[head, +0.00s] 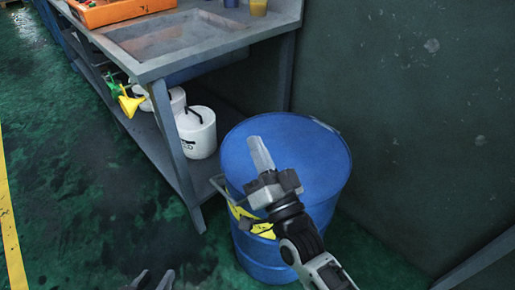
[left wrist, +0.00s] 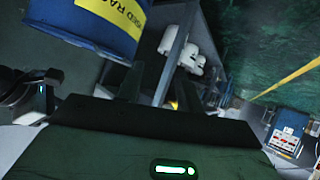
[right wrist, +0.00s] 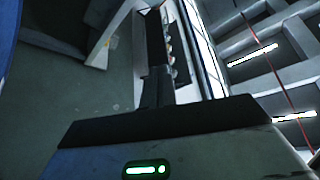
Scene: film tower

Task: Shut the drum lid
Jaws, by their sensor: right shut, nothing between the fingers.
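The blue drum (head: 262,262) stands on the floor beside the bench. Its blue lid (head: 315,160) looks flat across the top; I cannot tell whether it is fully seated. A grey metal lever or handle (head: 218,186) sticks out at the drum's left rim. My right gripper (head: 261,152) is shut and empty over the lid; contact is unclear. My left gripper (head: 153,279) is at the bottom edge of the head view, apart from the drum, with its fingers spread. The drum's side and yellow label (left wrist: 125,12) show in the left wrist view.
A grey metal bench (head: 165,75) stands left of the drum, with an orange crate (head: 118,12) on top. White containers (head: 197,135) and a yellow funnel (head: 130,102) sit on its lower shelf. A dark wall (head: 420,110) is close behind the drum. The left floor is clear.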

